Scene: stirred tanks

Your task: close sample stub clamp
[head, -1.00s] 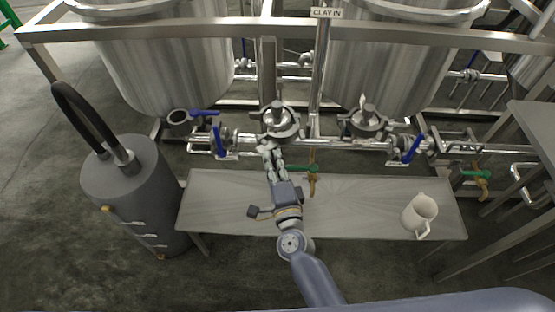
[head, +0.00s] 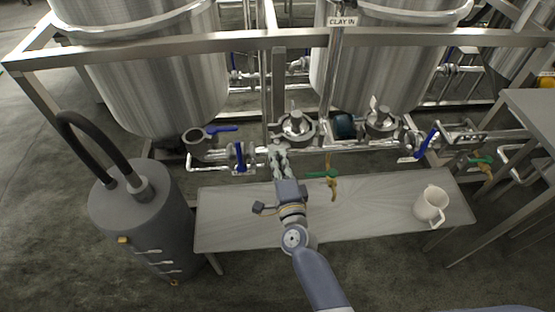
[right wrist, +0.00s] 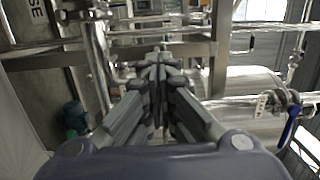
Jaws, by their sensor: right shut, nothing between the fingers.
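Two steel clamp-like fittings with knobs on top sit on the pipe line below the tanks: the left clamp (head: 297,128) and the right clamp (head: 381,123). I cannot tell for certain which is the sample stub clamp, or whether either is closed. My right gripper (head: 279,149) is shut and empty, its fingertips at the front left of the left clamp. I cannot tell whether they touch it. In the right wrist view the right gripper's fingers (right wrist: 158,68) meet in front of a steel frame bar. My left gripper is not in view.
Below the arm is a steel bench (head: 380,205) with a white jug (head: 431,204). A green-handled tap (head: 325,176) hangs near my fingers. Blue-handled valves (head: 240,157) line the pipe. A grey cylinder (head: 140,220) stands left; a steel table (head: 525,120) is right.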

